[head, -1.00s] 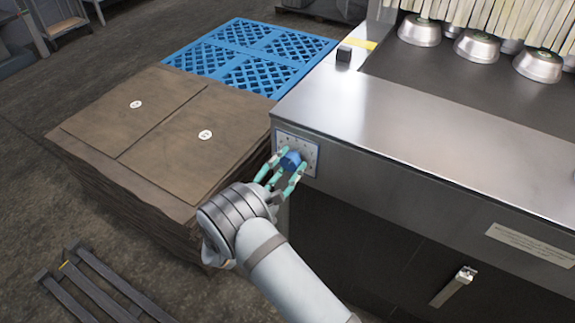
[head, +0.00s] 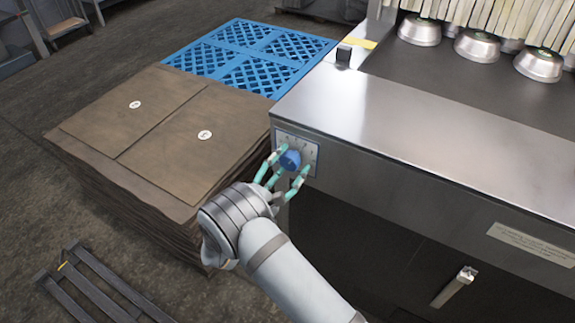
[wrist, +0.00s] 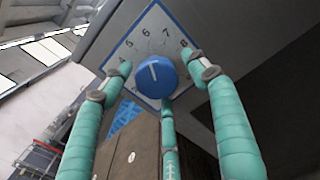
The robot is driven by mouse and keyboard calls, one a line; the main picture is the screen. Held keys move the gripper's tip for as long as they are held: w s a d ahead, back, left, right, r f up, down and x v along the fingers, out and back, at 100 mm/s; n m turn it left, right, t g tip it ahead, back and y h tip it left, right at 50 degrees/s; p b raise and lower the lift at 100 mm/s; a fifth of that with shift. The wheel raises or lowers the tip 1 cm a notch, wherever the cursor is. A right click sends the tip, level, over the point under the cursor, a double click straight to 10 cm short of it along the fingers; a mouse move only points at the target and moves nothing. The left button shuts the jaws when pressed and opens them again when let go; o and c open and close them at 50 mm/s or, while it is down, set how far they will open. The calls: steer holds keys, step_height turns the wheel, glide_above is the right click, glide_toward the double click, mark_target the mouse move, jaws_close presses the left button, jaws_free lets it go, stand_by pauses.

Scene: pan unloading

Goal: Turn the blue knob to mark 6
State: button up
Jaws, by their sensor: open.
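The blue knob (head: 290,160) sits on a pale, blue-edged dial plate (head: 311,150) on the steel machine's front, near its left corner. Marks 4 to 8 are readable along the dial's upper part; lower marks are partly hidden by fingers. My three-fingered gripper (wrist: 160,82) is open, with green fingers spread around the knob at left, right and below. Gaps show between the knob and the side fingers; contact with the lower finger is unclear.
A stack of brown sheets (head: 150,130) stands close left of the machine, with a blue plastic pallet (head: 245,50) behind it. The steel worktop (head: 410,110) lies above the dial. A door handle (head: 454,287) juts out at the lower right.

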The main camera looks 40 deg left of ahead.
steer(key=shift+r, duration=0.1)
steer(key=shift+s+a, duration=0.1)
steer(key=shift+s, duration=0.15)
steer(key=s+d, duration=0.1)
steer(key=s, duration=1)
steer(key=shift+s, duration=0.25)
steer(key=w, duration=0.7)
steer(key=w+a, duration=0.1)
steer(key=w, duration=0.3)
steer(key=shift+w, duration=0.5)
steer(key=shift+p, duration=0.35)
steer(key=shift+n, duration=0.3)
